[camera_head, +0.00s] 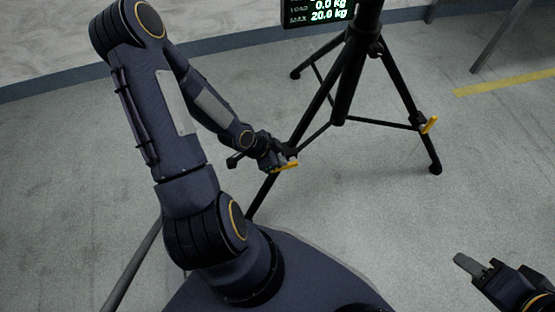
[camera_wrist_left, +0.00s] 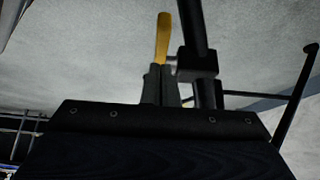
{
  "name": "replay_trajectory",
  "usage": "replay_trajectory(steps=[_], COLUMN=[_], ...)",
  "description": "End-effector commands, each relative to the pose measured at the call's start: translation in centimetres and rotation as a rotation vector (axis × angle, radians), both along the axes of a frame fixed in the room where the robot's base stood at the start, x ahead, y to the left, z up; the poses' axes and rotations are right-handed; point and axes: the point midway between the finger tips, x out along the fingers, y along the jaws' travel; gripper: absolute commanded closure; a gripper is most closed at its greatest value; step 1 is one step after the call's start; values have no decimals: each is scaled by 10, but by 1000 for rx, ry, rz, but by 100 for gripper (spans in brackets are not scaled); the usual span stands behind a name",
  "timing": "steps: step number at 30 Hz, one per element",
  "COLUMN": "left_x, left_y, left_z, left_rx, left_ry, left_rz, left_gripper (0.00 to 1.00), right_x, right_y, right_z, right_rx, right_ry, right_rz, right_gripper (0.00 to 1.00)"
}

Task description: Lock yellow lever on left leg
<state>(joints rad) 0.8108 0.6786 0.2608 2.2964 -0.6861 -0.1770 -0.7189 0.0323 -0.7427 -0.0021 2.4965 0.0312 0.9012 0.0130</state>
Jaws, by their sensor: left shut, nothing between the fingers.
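A black tripod stand (camera_head: 345,85) stands on the floor ahead of me. A yellow lever (camera_head: 286,167) sits on its left leg. My left gripper (camera_head: 280,160) is at this lever and hides part of the joint. In the left wrist view the yellow lever (camera_wrist_left: 163,38) points up, just beyond the fingertips of my left gripper (camera_wrist_left: 161,72). The fingers are shut together with nothing between them; I cannot tell whether they touch the lever. A black clamp block (camera_wrist_left: 197,64) on the leg is right beside it. My right gripper (camera_head: 474,264) is low at the right, away from the stand.
Another yellow lever (camera_head: 429,125) is on the stand's right leg. A display (camera_head: 318,12) reading 0.0 kg and max 20.0 kg hangs at the top. A yellow floor stripe (camera_head: 505,82) lies at the right. The grey floor between stand and right gripper is clear.

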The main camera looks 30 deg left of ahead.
Motion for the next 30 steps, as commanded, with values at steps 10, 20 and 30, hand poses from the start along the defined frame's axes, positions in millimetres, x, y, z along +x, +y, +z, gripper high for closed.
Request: replay_trajectory(steps=[10, 20, 30], left_x=[-4, -26, -32], left_y=[4, 23, 27], left_z=[12, 60, 66], left_rx=[0, -1, 0], left_ry=[0, 2, 0], left_rz=[4, 5, 1], left_gripper=[100, 100, 100], right_x=[0, 0, 0], right_y=[0, 0, 0], right_z=[10, 53, 59], right_rx=[0, 0, 0], right_ry=[0, 0, 0], right_rz=[0, 0, 0], right_gripper=[64, 64, 64])
